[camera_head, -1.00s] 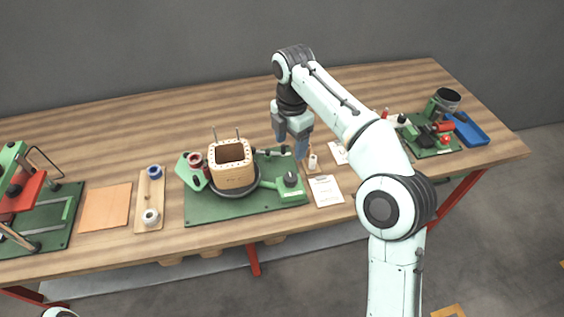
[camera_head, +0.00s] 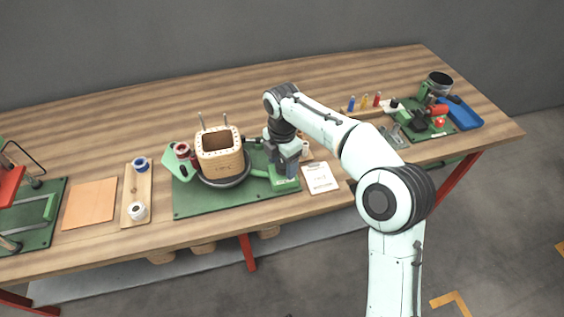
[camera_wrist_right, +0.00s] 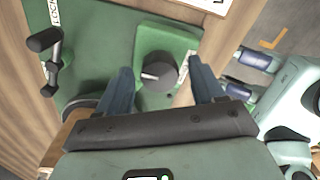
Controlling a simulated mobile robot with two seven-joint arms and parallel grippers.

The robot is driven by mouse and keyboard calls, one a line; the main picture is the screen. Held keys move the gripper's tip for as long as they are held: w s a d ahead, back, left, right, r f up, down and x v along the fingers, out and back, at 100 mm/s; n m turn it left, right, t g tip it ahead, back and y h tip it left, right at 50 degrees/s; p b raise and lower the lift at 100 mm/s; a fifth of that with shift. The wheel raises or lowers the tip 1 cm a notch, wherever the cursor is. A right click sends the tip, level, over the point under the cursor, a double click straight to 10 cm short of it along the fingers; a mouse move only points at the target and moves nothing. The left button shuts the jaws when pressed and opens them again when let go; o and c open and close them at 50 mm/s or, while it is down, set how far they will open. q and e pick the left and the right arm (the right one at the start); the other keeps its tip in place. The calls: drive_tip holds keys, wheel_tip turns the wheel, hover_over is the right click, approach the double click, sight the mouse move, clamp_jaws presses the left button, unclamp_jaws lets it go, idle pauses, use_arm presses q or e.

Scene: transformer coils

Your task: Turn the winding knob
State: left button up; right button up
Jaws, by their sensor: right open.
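The winding knob (camera_wrist_right: 158,71) is a dark round knob with a white pointer mark, on a green base in the right wrist view. My right gripper (camera_wrist_right: 160,74) is open, with one blue finger on each side of the knob; I cannot tell whether they touch it. In the head view, my right gripper (camera_head: 285,163) is over the right end of the green winder board (camera_head: 222,208) and hides the knob. A wooden coil former (camera_head: 218,163) with two upright rods stands on the round plate of the winder. My left gripper is out of view.
A white card (camera_head: 320,178) lies right of the board. A spool holder (camera_head: 135,190) and an orange sheet (camera_head: 90,203) lie left.

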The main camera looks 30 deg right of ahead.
drive_tip(key=c, duration=1.1)
drive_tip(key=shift+o, duration=0.2)
